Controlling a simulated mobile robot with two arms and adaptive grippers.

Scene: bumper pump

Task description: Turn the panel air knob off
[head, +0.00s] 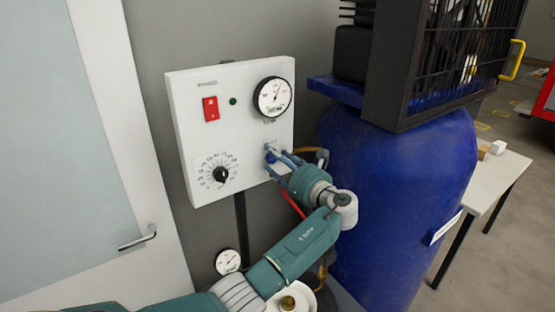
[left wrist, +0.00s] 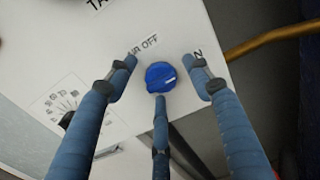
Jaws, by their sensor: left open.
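The blue air knob (left wrist: 161,77) sits on the white panel (head: 240,80), below the "AIR OFF" print. Its white mark points right, toward a partly hidden label ending in "N". In the head view the knob (head: 270,157) is small and partly covered by my fingers. My left gripper (head: 277,162) is at the panel's lower right. In the left wrist view this gripper (left wrist: 163,66) is open, with one finger on each side of the knob and a third below. The side fingers stand apart from it; I cannot tell whether the lower one touches. My right gripper is out of view.
The panel also carries a red switch (head: 210,108), a round gauge (head: 272,97) and a black dial (head: 221,174). A large blue tank (head: 400,180) stands close on the right. A door with a handle (head: 138,240) is on the left. A brass-coloured pipe (left wrist: 275,40) runs beside the panel.

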